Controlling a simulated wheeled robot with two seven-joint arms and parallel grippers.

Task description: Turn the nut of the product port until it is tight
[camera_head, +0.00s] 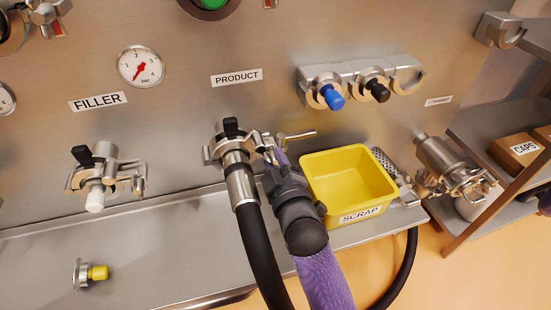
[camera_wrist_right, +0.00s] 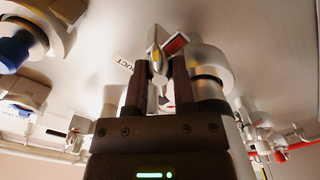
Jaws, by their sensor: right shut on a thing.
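The product port (camera_head: 232,150) is on the steel panel under the PRODUCT label, with a metal clamp around its joint and a black knob on top. A black hose (camera_head: 258,245) with a steel end hangs down from it. My right gripper (camera_head: 277,160) is at the right side of the clamp, its fingers shut on the nut. In the right wrist view, the nut (camera_wrist_right: 158,72) sits between the two dark fingers of the gripper (camera_wrist_right: 157,85), with the steel port body beside it. The gripper and arm hide most of the nut in the head view. My left gripper is not in view.
A yellow SCRAP bin (camera_head: 345,185) stands close right of my right arm. The filler port (camera_head: 100,175) is at the left, and a loose cap with a yellow end (camera_head: 92,273) lies on the ledge. Capped fittings (camera_head: 330,95) hang on a rack above the bin.

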